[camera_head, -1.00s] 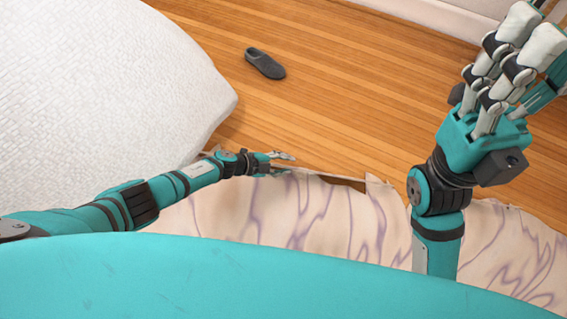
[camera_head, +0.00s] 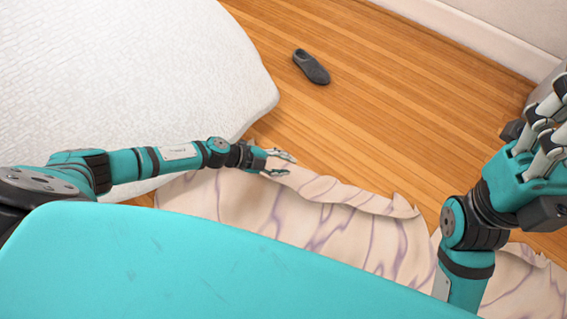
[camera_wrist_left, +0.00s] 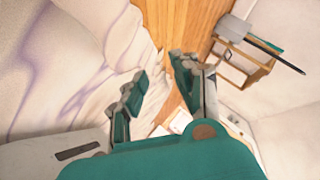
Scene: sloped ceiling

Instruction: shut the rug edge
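The rug (camera_head: 335,225) is pale with purple wavy lines and lies on the wood floor in front of me. Its far edge (camera_head: 350,195) is raised and wavy, with a pointed fold towards the right. My left gripper (camera_head: 284,164) is at the left part of this edge, and its lower finger meets the cloth. In the left wrist view its fingers (camera_wrist_left: 160,88) stand apart with rug cloth (camera_wrist_left: 95,95) beside and between them; firm contact cannot be told. My right gripper (camera_head: 548,125) is raised at the right, fingers extended and apart, with nothing in it.
A dark grey slipper (camera_head: 311,67) lies on the wood floor (camera_head: 385,110) beyond the rug. A white quilted bed (camera_head: 130,75) fills the upper left. A white baseboard (camera_head: 470,35) runs along the wall. A small wooden stand (camera_wrist_left: 245,62) shows in the left wrist view. The floor between rug and wall is mostly clear.

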